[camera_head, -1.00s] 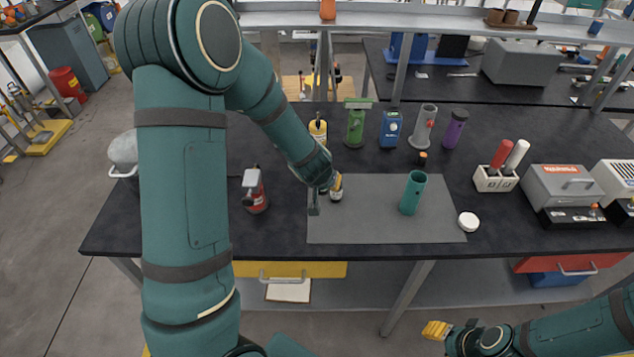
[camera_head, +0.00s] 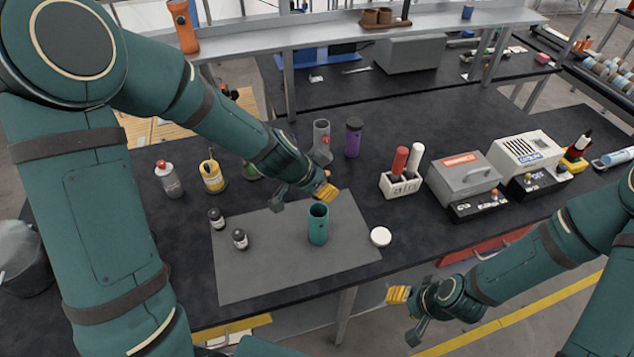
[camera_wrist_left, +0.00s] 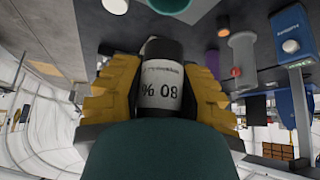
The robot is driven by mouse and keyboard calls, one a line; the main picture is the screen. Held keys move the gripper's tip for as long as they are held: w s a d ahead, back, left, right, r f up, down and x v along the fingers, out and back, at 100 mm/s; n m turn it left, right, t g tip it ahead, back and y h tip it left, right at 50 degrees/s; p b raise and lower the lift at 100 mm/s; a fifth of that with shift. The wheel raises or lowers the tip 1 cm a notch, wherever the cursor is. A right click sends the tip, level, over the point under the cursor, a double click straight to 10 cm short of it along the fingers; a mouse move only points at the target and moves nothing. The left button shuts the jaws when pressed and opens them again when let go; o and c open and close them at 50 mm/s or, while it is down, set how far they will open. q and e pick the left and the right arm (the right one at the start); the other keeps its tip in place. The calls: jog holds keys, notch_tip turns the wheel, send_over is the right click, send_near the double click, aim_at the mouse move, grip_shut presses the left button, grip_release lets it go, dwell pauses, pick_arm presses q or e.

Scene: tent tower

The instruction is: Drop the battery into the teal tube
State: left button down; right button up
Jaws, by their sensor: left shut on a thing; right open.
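My left gripper (camera_head: 326,191) is above the grey mat, close to the mouth of the teal tube (camera_head: 318,224). The tube stands upright and open on the mat. In the left wrist view the yellow fingers are shut on the battery (camera_wrist_left: 163,82), a cylinder with a black top and a white label marked "% 08". The battery is hidden in the head view. The tube's teal top (camera_wrist_left: 170,5) shows at the wrist view's upper edge, apart from the battery. My right gripper (camera_head: 400,295) is open and empty, low in front of the bench.
A white round lid (camera_head: 380,236) lies right of the tube. A purple bottle (camera_head: 353,138) and a grey holder (camera_head: 321,140) stand behind. A white rack (camera_head: 401,186) is to the right.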

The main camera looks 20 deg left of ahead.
aim_at(325, 207)
pick_arm(q)
notch_tip(325, 207, down, 7)
jog(key=b, duration=0.7)
jog(key=shift+f+b, duration=0.1)
jog(key=shift+b, duration=0.25)
jog(key=shift+s, duration=0.1)
jog(key=c, duration=0.6)
grip_release()
jog(key=shift+f, duration=0.1)
jog(key=v, duration=1.2)
